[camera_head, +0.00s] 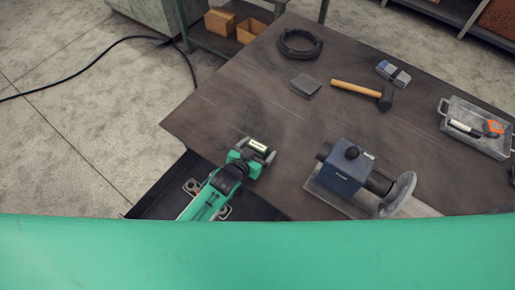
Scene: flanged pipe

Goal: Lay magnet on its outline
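A blue box with a black knob (346,168) sits around the flanged pipe (397,194) at the table's near side. My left gripper (259,149) is over the near left part of the table, left of the blue box and apart from it. A small pale piece shows at its fingertips. I cannot tell whether it is held or part of the gripper. My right gripper is not in view.
The table (225,105) also holds a black cable ring (300,43), a grey square pad (305,84), a hammer (357,90), a blue-and-grey item (393,73) and a metal tray (455,111) with tools.

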